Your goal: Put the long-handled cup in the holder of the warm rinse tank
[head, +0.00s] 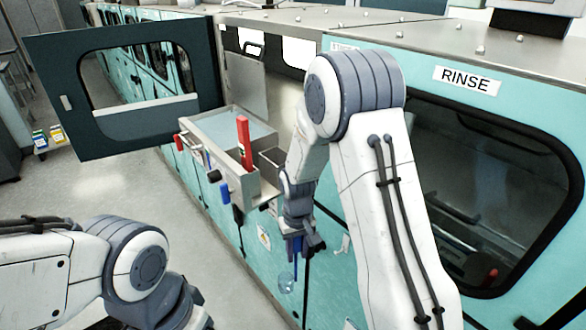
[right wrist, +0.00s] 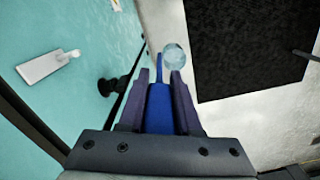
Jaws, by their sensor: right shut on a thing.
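My right gripper (head: 301,243) is shut on the blue handle of the long-handled cup (head: 287,283). The cup hangs below the gripper in front of the teal machine front. In the right wrist view the blue handle (right wrist: 160,108) lies between the two fingers, with the clear round cup end (right wrist: 174,57) beyond them. An open metal tank (head: 215,117) with pale liquid projects from the machine behind and left of the gripper. A small metal box (head: 272,158) sits at its right side, partly behind my arm. My left gripper is out of view.
A dark windowed door (head: 55,85) stands open at left. A RINSE label (head: 467,80) marks the closed section at right. Free floor (head: 130,195) lies left of the tank.

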